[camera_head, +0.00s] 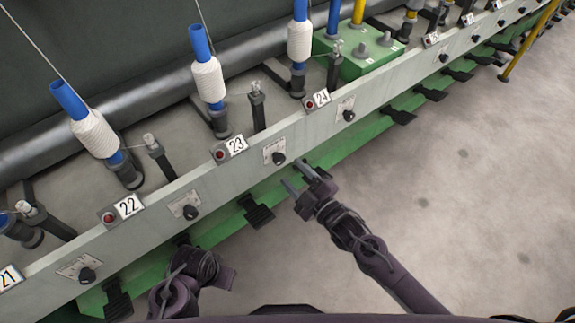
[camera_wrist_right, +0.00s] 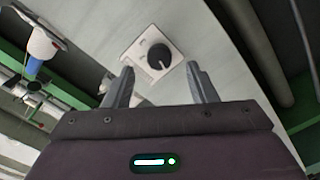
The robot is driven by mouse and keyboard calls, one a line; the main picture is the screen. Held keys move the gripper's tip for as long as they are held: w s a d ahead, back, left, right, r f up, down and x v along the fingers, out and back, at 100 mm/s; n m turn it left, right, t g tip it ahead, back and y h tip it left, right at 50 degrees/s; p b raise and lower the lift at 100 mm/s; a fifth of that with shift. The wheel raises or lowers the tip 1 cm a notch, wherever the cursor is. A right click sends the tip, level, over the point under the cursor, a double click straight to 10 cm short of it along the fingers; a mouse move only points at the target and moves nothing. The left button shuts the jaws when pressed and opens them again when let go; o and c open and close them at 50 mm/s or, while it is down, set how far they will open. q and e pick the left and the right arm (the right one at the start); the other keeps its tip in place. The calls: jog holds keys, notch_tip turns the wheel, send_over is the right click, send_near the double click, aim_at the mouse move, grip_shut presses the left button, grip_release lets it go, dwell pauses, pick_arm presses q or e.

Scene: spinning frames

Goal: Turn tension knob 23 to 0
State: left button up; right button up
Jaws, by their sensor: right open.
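Tension knob 23 is a small black dial (camera_head: 278,159) on a pale plate on the machine's grey rail, right of the "23" label (camera_head: 236,146). My right gripper (camera_head: 296,174) is open just in front of it, fingers pointing at the rail. In the right wrist view a black knob (camera_wrist_right: 158,57) on a white plate (camera_wrist_right: 145,45) lies beyond and between the spread fingertips (camera_wrist_right: 160,80), apparently not touched. A pale pointer mark shows on it; the scale is too small to read. My left gripper (camera_head: 205,270) is low at the left, its jaws unclear.
Similar knobs sit along the rail by label 22 (camera_head: 190,212) and label 24 (camera_head: 348,115). Black pedals (camera_head: 258,212) stick out below the rail. White yarn bobbins (camera_head: 208,80) stand behind it. The concrete floor (camera_head: 460,180) at the right is clear.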

pick_arm(q)
jog(key=shift+w+f, duration=0.1)
jog(key=shift+f, duration=0.55)
pick_arm(e)
jog(key=shift+v, duration=1.75)
